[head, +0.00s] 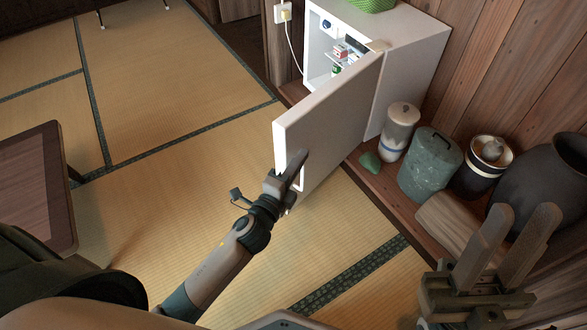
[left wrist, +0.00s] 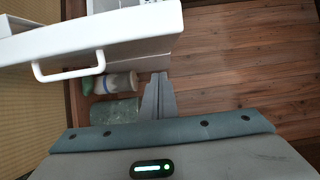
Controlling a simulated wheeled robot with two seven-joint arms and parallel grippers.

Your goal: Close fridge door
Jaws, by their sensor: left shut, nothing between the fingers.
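My left gripper (head: 300,160) is shut and empty beside the handle end of the door. In the left wrist view its fingers (left wrist: 158,82) are right of the handle, not around it; contact with the door is unclear. My right gripper (head: 521,212) is open and empty at lower right.
Inside the fridge are small items (head: 340,52) on a shelf. A white jar (head: 400,130), a grey-green bin (head: 430,162), a striped pot (head: 484,165) and a dark urn (head: 548,185) line the ledge right of the door. A low table (head: 35,190) is at left. Tatami left of the door is clear.

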